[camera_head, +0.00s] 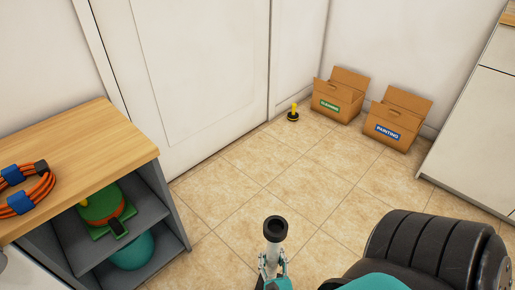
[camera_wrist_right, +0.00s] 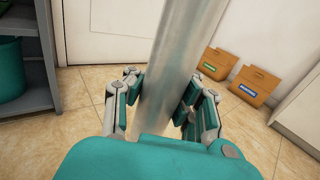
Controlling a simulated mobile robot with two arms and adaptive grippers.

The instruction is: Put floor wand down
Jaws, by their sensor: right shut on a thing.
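The floor wand (camera_head: 275,232) is a grey metal tube with a dark, open round upper end. It shows low in the middle of the head view, roughly upright. My right gripper (camera_head: 272,268) is around it just below that end. In the right wrist view the tube (camera_wrist_right: 172,75) runs between both fingers of my right gripper (camera_wrist_right: 163,98), which are shut on it. The wand's lower part is hidden in the head view. My left gripper is not in view.
A shelf unit (camera_head: 100,138) with an orange cable (camera_head: 40,190) on top stands at left. A yellow-handled tool (camera_head: 293,113) and two cardboard boxes, green-labelled (camera_head: 345,96) and blue-labelled (camera_head: 400,117), stand by the back wall. The tiled floor (camera_head: 245,195) between is clear.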

